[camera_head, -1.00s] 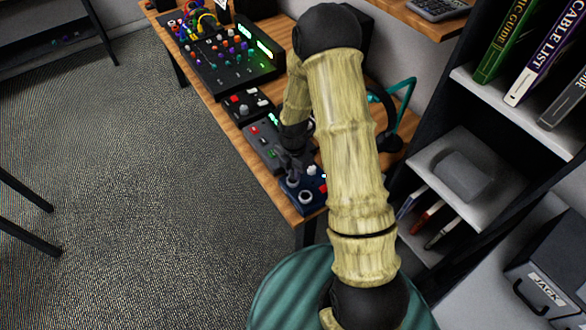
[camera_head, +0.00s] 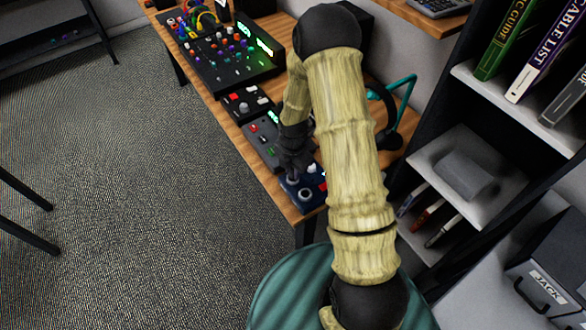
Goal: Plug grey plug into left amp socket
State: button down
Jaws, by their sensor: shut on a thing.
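A dark blue amp box (camera_head: 318,198) sits at the near end of the wooden bench. One round grey socket (camera_head: 305,193) shows uncovered on its top. My gripper (camera_head: 292,173) points down over the amp's left part and is shut on a small grey piece, apparently the grey plug. The piece is tiny in the view and mostly covered by the fingers. The socket under it is hidden, and I cannot tell whether the plug is inside it or just above it.
Several black and grey boxes with knobs stand behind the amp along the bench, including a large mixer (camera_head: 230,55). A headphone stand (camera_head: 390,110) is to the right of my arm. Shelves (camera_head: 470,165) stand on the right. Open carpet lies left.

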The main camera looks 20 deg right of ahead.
jog(key=shift+f, duration=0.3)
dwell(0.5)
jog(key=c, duration=0.7)
grip_release()
jog(key=shift+r+p, duration=3)
jog(key=shift+r, duration=0.5)
